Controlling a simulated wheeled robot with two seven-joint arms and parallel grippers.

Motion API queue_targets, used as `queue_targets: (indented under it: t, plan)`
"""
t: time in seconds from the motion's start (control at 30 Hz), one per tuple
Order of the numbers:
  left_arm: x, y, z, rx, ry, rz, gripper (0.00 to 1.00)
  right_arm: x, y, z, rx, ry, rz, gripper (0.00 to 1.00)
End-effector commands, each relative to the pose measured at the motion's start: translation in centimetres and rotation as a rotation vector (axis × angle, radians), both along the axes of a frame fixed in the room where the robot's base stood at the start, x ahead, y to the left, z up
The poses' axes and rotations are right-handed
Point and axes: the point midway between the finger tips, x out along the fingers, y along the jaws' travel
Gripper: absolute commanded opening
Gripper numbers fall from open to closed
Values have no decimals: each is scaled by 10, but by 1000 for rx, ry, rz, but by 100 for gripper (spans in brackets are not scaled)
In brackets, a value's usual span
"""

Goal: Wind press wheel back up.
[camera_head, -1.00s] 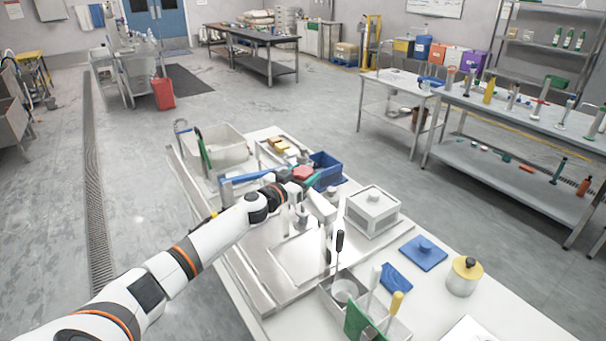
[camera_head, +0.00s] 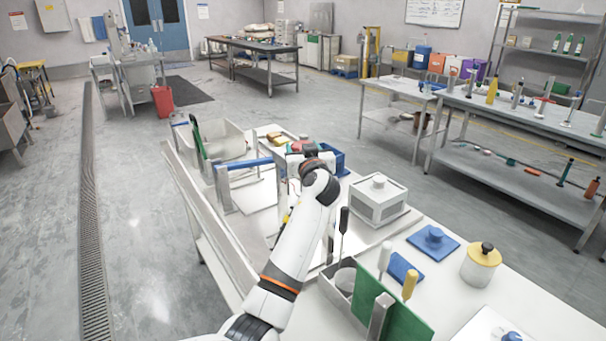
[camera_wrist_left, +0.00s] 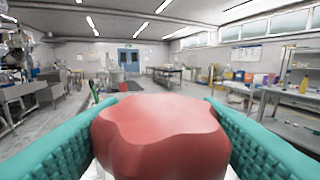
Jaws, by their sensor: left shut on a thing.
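The press wheel is a red lobed knob that fills the lower middle of the left wrist view (camera_wrist_left: 160,135). In the head view only a small red part of it (camera_head: 296,146) shows past my wrist. My left gripper (camera_wrist_left: 160,102) is shut on the wheel, with a teal ribbed finger on each side of it. In the head view my left gripper (camera_head: 303,152) is at the top of the press, mostly hidden by my own wrist. The press below the wheel is largely covered by my arm. My right gripper is not in view.
A white lidded box (camera_head: 379,201) stands close to the right of my arm. A grey caddy (camera_head: 337,285) with upright handled tools is in front. A blue-handled frame (camera_head: 250,163) and a blue bin (camera_head: 333,160) stand near the press. A yellow-lidded jar (camera_head: 481,265) is at right.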

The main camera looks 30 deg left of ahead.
Motion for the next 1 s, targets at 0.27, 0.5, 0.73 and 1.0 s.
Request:
queue_targets:
  t: [0.27, 0.5, 0.73, 1.0]
  plan:
    - [1, -1, -9, 2, -3, 257, 35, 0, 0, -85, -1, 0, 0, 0]
    - [1, 0, -2, 5, -1, 475, 35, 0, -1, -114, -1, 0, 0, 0]
    - [0, 1, 1, 6, 0, 610, 35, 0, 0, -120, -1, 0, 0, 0]
    - [0, 1, 2, 6, 0, 707, 35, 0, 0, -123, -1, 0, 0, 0]
